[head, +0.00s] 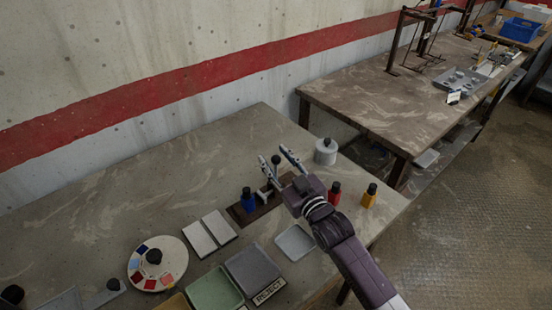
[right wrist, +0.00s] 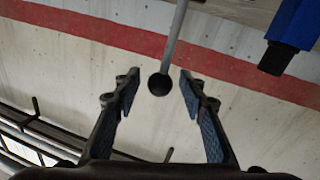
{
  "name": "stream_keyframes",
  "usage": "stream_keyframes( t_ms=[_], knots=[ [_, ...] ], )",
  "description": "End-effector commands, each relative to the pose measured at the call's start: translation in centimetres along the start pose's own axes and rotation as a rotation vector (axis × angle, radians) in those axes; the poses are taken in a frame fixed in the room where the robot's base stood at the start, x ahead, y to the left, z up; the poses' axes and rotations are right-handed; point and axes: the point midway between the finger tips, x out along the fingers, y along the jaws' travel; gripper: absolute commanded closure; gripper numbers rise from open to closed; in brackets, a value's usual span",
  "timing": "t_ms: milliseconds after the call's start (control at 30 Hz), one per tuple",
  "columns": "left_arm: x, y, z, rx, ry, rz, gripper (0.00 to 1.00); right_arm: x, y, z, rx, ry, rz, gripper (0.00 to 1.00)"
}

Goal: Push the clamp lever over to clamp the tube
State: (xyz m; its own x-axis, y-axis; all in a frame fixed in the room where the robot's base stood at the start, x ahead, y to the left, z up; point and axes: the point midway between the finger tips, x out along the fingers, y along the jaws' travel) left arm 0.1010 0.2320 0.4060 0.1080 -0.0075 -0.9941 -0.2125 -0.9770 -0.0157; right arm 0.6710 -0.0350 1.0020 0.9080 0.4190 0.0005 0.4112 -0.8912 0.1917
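The clamp lever (head: 276,172) is a grey rod with a black ball knob, standing roughly upright on a dark base plate (head: 268,208). The lever also shows in the right wrist view (right wrist: 175,40), with its knob between my fingertips and a gap on each side. A blue tube (head: 248,203) with a dark cap stands on the left part of the plate. It also shows in the wrist view (right wrist: 292,25) at the upper right. My right gripper (head: 272,154) is open around the knob, apart from it. My arm hides part of the clamp. My left gripper is out of view.
A white round pot (head: 326,152) stands behind. Trays (head: 214,294), white plates (head: 200,239) and a round palette (head: 139,272) lie at the front. The table's back left is clear.

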Motion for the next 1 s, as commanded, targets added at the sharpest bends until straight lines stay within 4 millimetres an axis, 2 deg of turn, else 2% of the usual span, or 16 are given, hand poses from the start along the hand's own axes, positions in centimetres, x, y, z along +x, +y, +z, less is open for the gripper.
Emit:
stream_keyframes(
  t_ms=[67, 400, 767, 1000],
  knots=[
    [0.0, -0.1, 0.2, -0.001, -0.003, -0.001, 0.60, 0.0, 0.0, 0.0, 0.000, 0.000, 0.000, 0.63],
    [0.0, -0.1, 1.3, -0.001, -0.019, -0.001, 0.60, 0.0, 0.0, 0.0, 0.000, -0.001, 0.000, 1.00],
    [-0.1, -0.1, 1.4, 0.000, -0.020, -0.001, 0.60, 0.0, 0.1, 0.0, 0.006, -0.002, 0.000, 1.00],
    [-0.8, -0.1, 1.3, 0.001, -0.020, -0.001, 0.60, 0.1, 0.9, 0.1, 0.083, -0.019, -0.003, 1.00]
  ],
)
